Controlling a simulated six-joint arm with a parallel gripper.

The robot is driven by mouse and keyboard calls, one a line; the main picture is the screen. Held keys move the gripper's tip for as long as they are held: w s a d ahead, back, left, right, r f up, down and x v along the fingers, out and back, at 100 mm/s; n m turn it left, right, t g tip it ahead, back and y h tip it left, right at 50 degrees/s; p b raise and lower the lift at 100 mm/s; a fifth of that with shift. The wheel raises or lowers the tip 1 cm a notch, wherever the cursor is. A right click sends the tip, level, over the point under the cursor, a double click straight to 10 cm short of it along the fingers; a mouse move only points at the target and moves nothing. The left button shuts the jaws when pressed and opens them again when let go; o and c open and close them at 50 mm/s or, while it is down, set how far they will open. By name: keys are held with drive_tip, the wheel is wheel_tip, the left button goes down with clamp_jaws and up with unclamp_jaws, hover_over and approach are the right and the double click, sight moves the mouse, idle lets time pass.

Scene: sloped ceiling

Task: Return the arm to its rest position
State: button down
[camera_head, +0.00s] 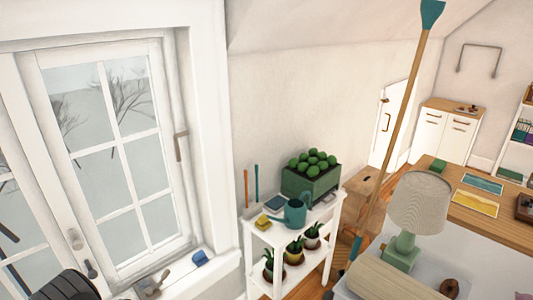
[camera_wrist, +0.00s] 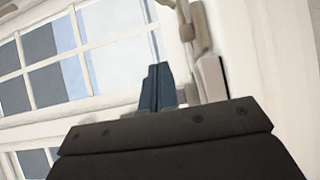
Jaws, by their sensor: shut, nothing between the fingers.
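My gripper (camera_wrist: 157,76) shows in the wrist view as dark blue-grey fingers, closed together and empty, beyond a wide black housing (camera_wrist: 175,145). The fingers point up the picture toward a white-framed window (camera_wrist: 85,50). A beige handle (camera_wrist: 187,22) on the frame lies just past the fingertips; whether they touch it I cannot tell. In the head view the same kind of window (camera_head: 110,150) stands at the left with its handle (camera_head: 181,143) on the right side of the frame. My gripper cannot be made out in the head view.
A white plant stand (camera_head: 285,240) with a green planter (camera_head: 311,178) and watering can (camera_head: 295,212) is right of the window. A blue item (camera_head: 200,258) lies on the sill.

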drive_tip(key=shift+s+d, duration=0.1)
drive_tip(key=shift+s, duration=0.75)
drive_tip(key=c, duration=1.3)
unclamp_jaws()
drive_tip(key=w+r+n+g+y, duration=0.1)
drive_tip(key=w+n+g+y, duration=0.1)
drive_tip(key=w+n+y, duration=0.1)
drive_tip(key=w+a+r+n+g+y, duration=0.1)
drive_tip(key=w+n+g+y, duration=0.1)
drive_tip(key=w, duration=0.4)
drive_tip(key=w+a+r+n+g+y, duration=0.1)
drive_tip(key=w+n+g+y, duration=0.1)
drive_tip(key=w+n+y, duration=0.2)
drive_tip(key=shift+w+r+y, duration=0.3)
drive_tip(key=shift+r+y, duration=0.05)
drive_tip(key=shift+y, duration=0.55)
drive_tip(key=w+d+f+n+g+y, duration=0.1)
drive_tip(key=w+d+n+g, duration=0.1)
drive_tip(key=d+n+g, duration=0.6)
drive_tip(key=w+d+f+n+g+y, duration=0.1)
drive_tip(key=w+d+n+g, duration=0.3)
drive_tip(key=d, duration=0.8)
drive_tip(key=a+f, duration=0.1)
drive_tip(key=a, duration=0.4)
drive_tip(key=a+f+t, duration=0.1)
drive_tip(key=a, duration=0.5)
drive_tip(key=a+f+t, duration=0.1)
drive_tip(key=a, duration=0.4)
drive_tip(key=shift+w+a+f+n, duration=0.25)
drive_tip(key=shift+w+f+n, duration=0.05)
